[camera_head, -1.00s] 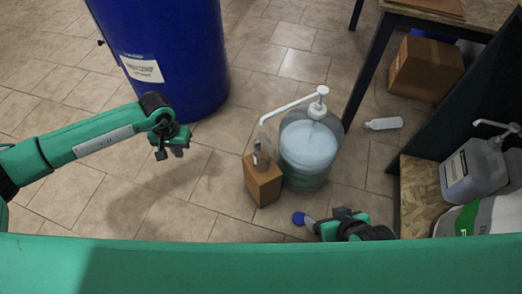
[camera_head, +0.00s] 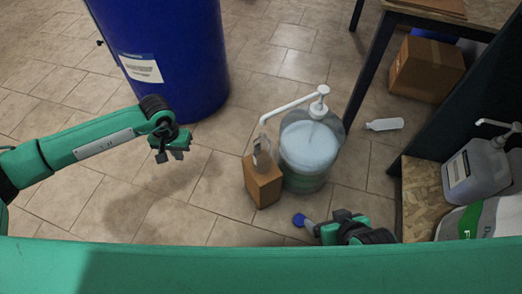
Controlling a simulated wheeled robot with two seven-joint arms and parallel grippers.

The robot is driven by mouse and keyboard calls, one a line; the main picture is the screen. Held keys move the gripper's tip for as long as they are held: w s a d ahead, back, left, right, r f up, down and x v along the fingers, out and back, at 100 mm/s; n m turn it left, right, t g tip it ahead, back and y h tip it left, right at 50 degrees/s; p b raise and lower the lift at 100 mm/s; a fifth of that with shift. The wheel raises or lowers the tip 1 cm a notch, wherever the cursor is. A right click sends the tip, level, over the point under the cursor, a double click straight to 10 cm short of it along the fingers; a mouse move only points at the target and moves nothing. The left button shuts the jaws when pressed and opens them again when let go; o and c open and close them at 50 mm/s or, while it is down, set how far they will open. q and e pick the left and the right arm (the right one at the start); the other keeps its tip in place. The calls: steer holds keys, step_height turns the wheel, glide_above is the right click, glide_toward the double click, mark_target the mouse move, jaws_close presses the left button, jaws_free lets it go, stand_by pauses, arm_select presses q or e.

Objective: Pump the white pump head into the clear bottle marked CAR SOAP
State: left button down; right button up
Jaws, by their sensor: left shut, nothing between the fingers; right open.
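The white pump head (camera_head: 318,108) stands on a clear drum (camera_head: 303,178) of pale blue liquid. Its long spout reaches left and down to the mouth of a small clear bottle (camera_head: 262,153). The bottle stands upright on a cardboard box (camera_head: 263,183) beside the drum; its marking is too small to read. My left gripper (camera_head: 172,157) is shut and empty, left of the bottle and apart from it. My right gripper (camera_head: 322,230) is open in front of the drum, near a blue cap (camera_head: 299,219) with a grey part; I cannot tell whether they touch.
A large blue barrel (camera_head: 170,55) stands at the back left. A table (camera_head: 378,60), a carton (camera_head: 426,68) and a white bottle (camera_head: 385,124) lying on the floor are at the right. A grey pump canister (camera_head: 474,170) stands far right. The left floor is clear.

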arm_select(q)
steer(key=shift+f+b, duration=0.7)
steer(key=shift+f, duration=0.2)
steer(key=shift+r, duration=0.1)
step_height(320, 180, up, 12)
steer(key=p, duration=0.6)
steer(key=shift+r, duration=0.15)
stand_by(0.4)
stand_by(0.4)
step_height(320, 180, down, 9)
steer(key=b, duration=0.6)
steer(key=shift+r+b, duration=0.2)
steer(key=shift+b, duration=0.15)
steer(key=shift+f, duration=0.15)
stand_by(0.5)
steer(key=shift+f+b, duration=0.85)
steer(key=shift+b, duration=0.05)
